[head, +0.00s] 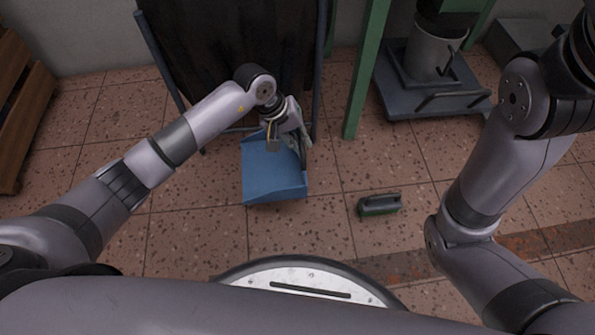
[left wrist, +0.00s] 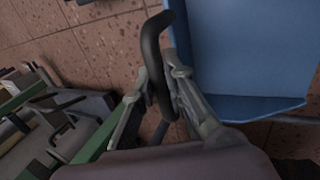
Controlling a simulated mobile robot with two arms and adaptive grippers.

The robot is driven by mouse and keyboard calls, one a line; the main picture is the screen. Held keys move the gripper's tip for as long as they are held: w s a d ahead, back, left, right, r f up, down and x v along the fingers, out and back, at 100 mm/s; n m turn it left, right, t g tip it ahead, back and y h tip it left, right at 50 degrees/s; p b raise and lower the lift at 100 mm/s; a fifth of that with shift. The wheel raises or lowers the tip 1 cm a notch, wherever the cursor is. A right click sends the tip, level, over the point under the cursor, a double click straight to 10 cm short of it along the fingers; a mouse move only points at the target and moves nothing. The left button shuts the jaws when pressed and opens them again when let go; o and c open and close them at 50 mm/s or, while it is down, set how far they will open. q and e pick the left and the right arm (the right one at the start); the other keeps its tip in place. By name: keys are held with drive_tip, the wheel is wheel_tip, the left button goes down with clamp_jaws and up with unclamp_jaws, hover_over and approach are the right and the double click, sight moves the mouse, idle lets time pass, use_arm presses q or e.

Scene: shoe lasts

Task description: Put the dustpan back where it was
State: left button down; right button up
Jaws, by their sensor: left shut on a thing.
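The blue dustpan (head: 272,178) is at or just above the tiled floor, in front of a dark panel; I cannot tell if it touches the floor. Its open edge faces toward me in the head view. In the left wrist view the blue pan (left wrist: 245,55) fills the upper right. Its dark curved handle (left wrist: 152,50) passes between the fingers of my left gripper (left wrist: 157,88), which is shut on it. In the head view my left gripper (head: 297,132) is at the pan's far side and partly hides it. My right gripper is out of view.
A green brush-like object (head: 379,205) lies on the floor to the right. A dark panel (head: 235,50) on blue legs stands behind the dustpan. A green post (head: 366,70) and a grey platform (head: 440,103) with a bucket (head: 428,52) are further right. Floor to the dustpan's left is clear.

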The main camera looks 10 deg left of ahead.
use_arm(q)
wheel_tip(320, 180, down, 6)
drive_tip(key=b, duration=0.2)
drive_tip(key=shift+f+b, duration=0.1)
drive_tip(key=shift+b, duration=0.2)
drive_tip(key=shift+f+b, duration=1.45)
drive_tip(key=shift+f, duration=1.1)
drive_tip(key=c, duration=1.6)
unclamp_jaws()
drive_tip(key=shift+c, duration=0.2)
